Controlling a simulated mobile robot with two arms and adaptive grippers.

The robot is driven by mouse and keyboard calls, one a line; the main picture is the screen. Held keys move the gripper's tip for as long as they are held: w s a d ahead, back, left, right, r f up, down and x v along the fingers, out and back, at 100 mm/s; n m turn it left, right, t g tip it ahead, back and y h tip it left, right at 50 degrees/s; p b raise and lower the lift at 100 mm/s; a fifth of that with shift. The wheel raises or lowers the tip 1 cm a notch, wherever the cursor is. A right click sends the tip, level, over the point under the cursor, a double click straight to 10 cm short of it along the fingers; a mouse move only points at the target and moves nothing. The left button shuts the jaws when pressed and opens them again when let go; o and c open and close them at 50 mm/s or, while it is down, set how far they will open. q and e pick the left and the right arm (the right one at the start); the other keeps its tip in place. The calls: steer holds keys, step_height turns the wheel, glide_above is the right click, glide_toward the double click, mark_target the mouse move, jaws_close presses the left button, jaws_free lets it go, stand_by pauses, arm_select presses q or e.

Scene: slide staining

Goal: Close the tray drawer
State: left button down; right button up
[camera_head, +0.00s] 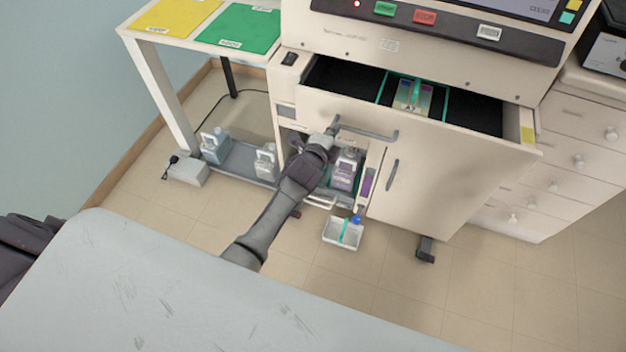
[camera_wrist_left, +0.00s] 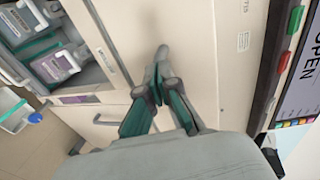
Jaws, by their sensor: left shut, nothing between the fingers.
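The tray drawer (camera_head: 420,128) is pulled out of the cream machine. Its dark inside shows, with a small slide tray (camera_head: 412,97) between teal dividers. A grey bar handle (camera_head: 368,134) is on its front. My left gripper (camera_head: 334,127) is shut and empty at the left end of this handle, close to the drawer front; I cannot tell if it touches. In the left wrist view, my left gripper (camera_wrist_left: 160,88) has its teal-padded fingers together in front of the cream panel. My right gripper is not in view.
Below the drawer is a cabinet door with a vertical handle (camera_head: 392,174), beside an open bay with bottles (camera_head: 344,170). A small white bin (camera_head: 342,233) sticks out low. A grey surface (camera_head: 150,290) fills the front left. White drawers (camera_head: 570,150) stand at right.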

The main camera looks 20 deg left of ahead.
mark_target(340, 113)
arm_select(q)
steer(key=b+x, duration=0.1)
steer(key=x, duration=0.1)
steer(key=r+b+x, duration=0.1)
steer(key=x, duration=0.2)
steer(key=shift+w+a, duration=0.15)
steer(key=shift+w+r, duration=0.15)
steer(key=shift+w, duration=0.05)
steer(key=shift+w+r, duration=0.1)
steer(key=shift+r, duration=0.25)
